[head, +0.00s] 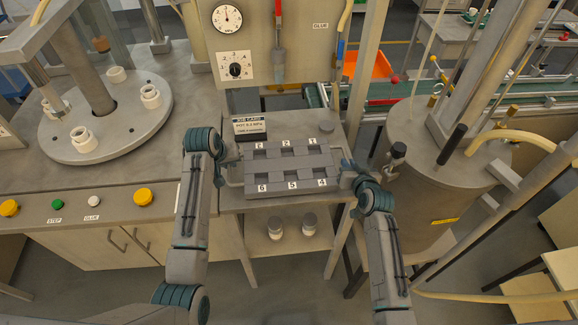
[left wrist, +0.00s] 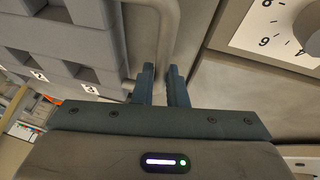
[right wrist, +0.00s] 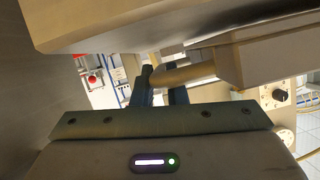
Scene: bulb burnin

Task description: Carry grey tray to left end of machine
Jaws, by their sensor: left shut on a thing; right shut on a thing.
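The grey tray (head: 277,187) has numbered pockets that look empty. It is level at the side table in the head view; I cannot tell whether it touches the top. My left gripper (head: 229,165) is shut on the tray's left handle; in the left wrist view the fingers (left wrist: 166,84) close around the bent handle bar (left wrist: 166,45) beside the tray (left wrist: 75,35). My right gripper (head: 349,172) is shut on the right handle (right wrist: 185,75), partly hidden by the fingers. The machine with a round turntable (head: 118,128) and white sockets stands at the left.
A job card (head: 250,126) stands behind the tray. A large metal tank (head: 430,185) is close on the right. Two small jars (head: 309,224) stand on the shelf below.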

